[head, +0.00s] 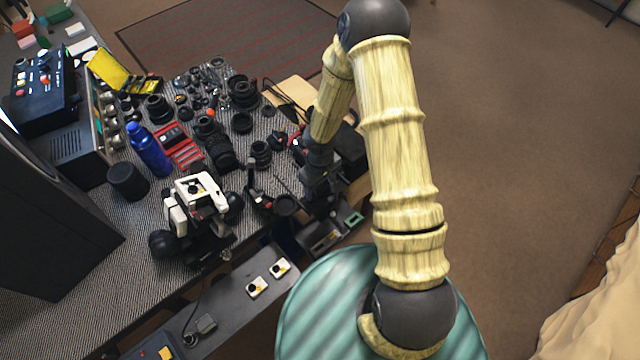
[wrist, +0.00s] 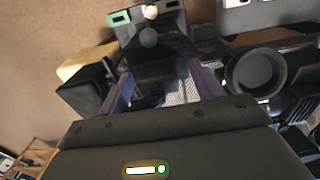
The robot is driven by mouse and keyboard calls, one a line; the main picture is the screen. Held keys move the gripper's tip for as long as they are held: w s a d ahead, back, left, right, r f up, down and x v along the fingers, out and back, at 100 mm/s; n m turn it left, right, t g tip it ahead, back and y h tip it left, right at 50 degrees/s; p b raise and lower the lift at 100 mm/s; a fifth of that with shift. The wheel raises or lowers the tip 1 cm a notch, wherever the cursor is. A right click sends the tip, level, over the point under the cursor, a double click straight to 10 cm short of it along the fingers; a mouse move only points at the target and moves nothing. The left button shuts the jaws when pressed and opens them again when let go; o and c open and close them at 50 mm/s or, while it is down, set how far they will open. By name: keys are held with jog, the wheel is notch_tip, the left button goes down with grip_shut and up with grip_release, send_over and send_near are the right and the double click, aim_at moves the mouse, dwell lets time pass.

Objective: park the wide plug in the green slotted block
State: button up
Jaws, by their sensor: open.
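The green slotted block (head: 353,217) is small and sits near the right end of the bench in the head view. In the wrist view its green edge with a dark slot (wrist: 119,18) shows at the top, beyond my fingertips. My gripper (wrist: 163,82) is open, its two purple fingers apart over a dark, blurred area; nothing is clearly held. In the head view my arm's end hides much of this corner. I cannot pick out the wide plug for sure; a pale round knob (wrist: 148,37) shows near the block, but I cannot tell what it is.
A black round cup-like part (wrist: 257,71) stands right of my fingers in the wrist view. A black box (wrist: 88,90) is at left. Lenses, a blue bottle (head: 148,150), a red tray (head: 178,147) and a white device (head: 195,197) crowd the bench. Open floor lies right.

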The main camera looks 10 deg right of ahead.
jog(key=c, duration=1.2)
jog(key=shift+w+r+p, duration=0.1)
jog(key=shift+r+p, duration=0.65)
jog(key=shift+r, duration=0.2)
dwell(0.8)
jog(key=shift+r+p, duration=1.75)
jog(key=shift+r, duration=0.4)
jog(key=w+d+f+m, duration=0.1)
jog(key=d+m, duration=0.1)
jog(key=w+d+m, duration=0.1)
jog(key=d+m, duration=0.1)
jog(key=w+d+f+m, duration=0.1)
jog(key=w+d+m, duration=0.1)
jog(key=shift+d+f+b, duration=0.35)
jog(key=shift+d+b, duration=0.05)
jog(key=shift+s, duration=0.1)
